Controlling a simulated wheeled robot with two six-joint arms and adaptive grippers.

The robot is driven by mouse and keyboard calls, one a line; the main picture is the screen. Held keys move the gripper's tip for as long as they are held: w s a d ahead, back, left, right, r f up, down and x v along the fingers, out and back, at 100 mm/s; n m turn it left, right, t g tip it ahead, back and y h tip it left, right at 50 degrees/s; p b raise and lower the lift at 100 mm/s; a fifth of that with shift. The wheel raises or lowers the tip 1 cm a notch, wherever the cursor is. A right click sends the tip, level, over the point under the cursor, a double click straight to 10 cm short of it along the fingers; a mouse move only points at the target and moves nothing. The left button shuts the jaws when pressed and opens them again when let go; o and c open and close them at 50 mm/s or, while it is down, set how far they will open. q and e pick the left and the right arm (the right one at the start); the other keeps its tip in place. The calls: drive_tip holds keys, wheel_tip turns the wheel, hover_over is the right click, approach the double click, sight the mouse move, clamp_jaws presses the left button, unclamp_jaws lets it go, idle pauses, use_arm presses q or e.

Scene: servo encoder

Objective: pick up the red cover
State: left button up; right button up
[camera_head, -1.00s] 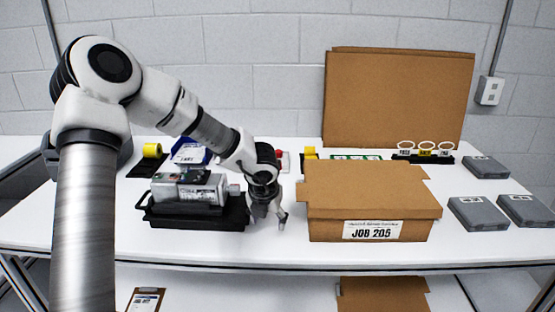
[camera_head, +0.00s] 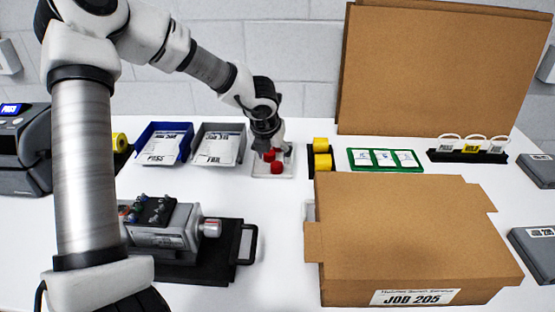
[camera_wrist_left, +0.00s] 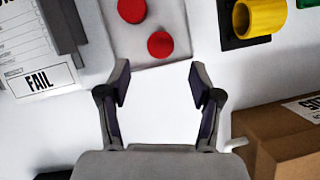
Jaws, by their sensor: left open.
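Two round red covers sit on a small pale tray (camera_head: 258,172) at the back of the table. The nearer red cover (camera_head: 277,167) shows below my left gripper (camera_head: 270,150), which partly hides the other one. In the left wrist view the red covers (camera_wrist_left: 160,44) (camera_wrist_left: 131,10) lie ahead of the open fingers of my left gripper (camera_wrist_left: 160,82). The fingers are apart with nothing between them, and the nearer cover is just beyond the fingertips. My right gripper is not in view.
A grey FAIL bin (camera_head: 220,146) and a blue PASS bin (camera_head: 163,145) stand left of the tray. Yellow parts (camera_head: 321,153) in a black holder stand right. A cardboard box (camera_head: 410,235) is in front right, and a servo unit on a black tray (camera_head: 215,268) front left.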

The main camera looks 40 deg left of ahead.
sight(276, 165)
use_arm(q)
drive_tip(key=shift+w+f, duration=0.1)
drive_tip(key=shift+f, duration=0.45)
drive_tip(key=x, duration=0.5)
drive_tip(key=shift+w+a, duration=0.2)
drive_tip(key=shift+s+d+r, duration=0.1)
drive_tip(key=shift+s+r, duration=0.05)
drive_tip(key=shift+r, duration=0.1)
drive_tip(key=shift+c, duration=0.6)
drive_tip(key=c, duration=0.6)
drive_tip(key=shift+c, duration=0.2)
